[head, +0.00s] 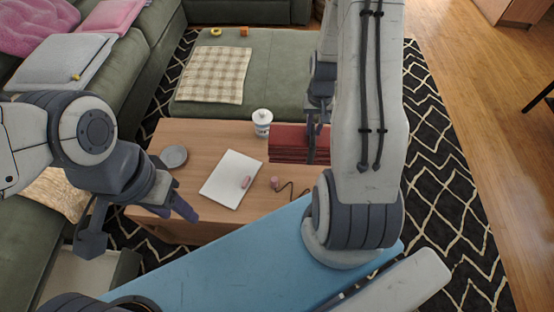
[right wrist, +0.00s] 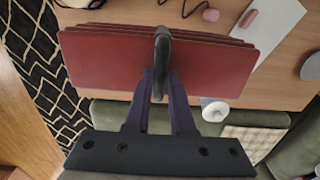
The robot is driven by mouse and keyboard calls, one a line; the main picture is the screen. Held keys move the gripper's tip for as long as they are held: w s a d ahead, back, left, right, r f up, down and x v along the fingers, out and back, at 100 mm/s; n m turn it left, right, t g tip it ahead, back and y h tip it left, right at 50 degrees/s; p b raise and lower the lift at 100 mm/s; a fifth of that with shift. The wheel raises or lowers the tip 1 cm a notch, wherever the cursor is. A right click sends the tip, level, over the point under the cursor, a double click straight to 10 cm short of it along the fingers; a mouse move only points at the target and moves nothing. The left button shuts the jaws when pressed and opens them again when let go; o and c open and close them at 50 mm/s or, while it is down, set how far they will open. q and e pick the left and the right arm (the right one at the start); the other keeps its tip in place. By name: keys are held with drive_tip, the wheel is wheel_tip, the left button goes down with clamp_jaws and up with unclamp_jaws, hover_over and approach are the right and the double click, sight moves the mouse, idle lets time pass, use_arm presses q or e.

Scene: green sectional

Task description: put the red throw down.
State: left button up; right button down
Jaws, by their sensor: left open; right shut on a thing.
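The red throw (head: 288,143) is a flat, folded, layered dark red stack at the right end of the wooden coffee table (head: 205,135). My right gripper (head: 319,112) is shut on it; my arm hides the throw's right part in the head view. In the right wrist view the throw (right wrist: 105,65) spans the fingertips (right wrist: 160,88), with a dark upright band at its middle between them. I cannot tell whether its underside touches the table. My left gripper (head: 142,226) is open and empty, at the table's near left corner.
On the table are a white lidded cup (head: 262,118) close left of the throw, a grey disc (head: 173,157), a white pad (head: 226,184) with a pink block (head: 246,182), and a small pinkish piece (head: 274,183) with a dark cord. A green sectional (head: 135,65) surrounds the left and far sides.

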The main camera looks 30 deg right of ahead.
wheel_tip(320, 180, down, 10)
drive_tip(key=shift+r+b, duration=0.1)
drive_tip(key=shift+b, duration=0.7)
drive_tip(key=c, duration=0.8)
unclamp_jaws()
drive_tip(key=shift+f, duration=0.2)
drive_tip(key=shift+o, duration=0.2)
drive_tip(key=shift+r, duration=0.45)
wheel_tip(320, 180, up, 11)
drive_tip(key=shift+r+p, duration=0.2)
drive_tip(key=shift+p, duration=0.85)
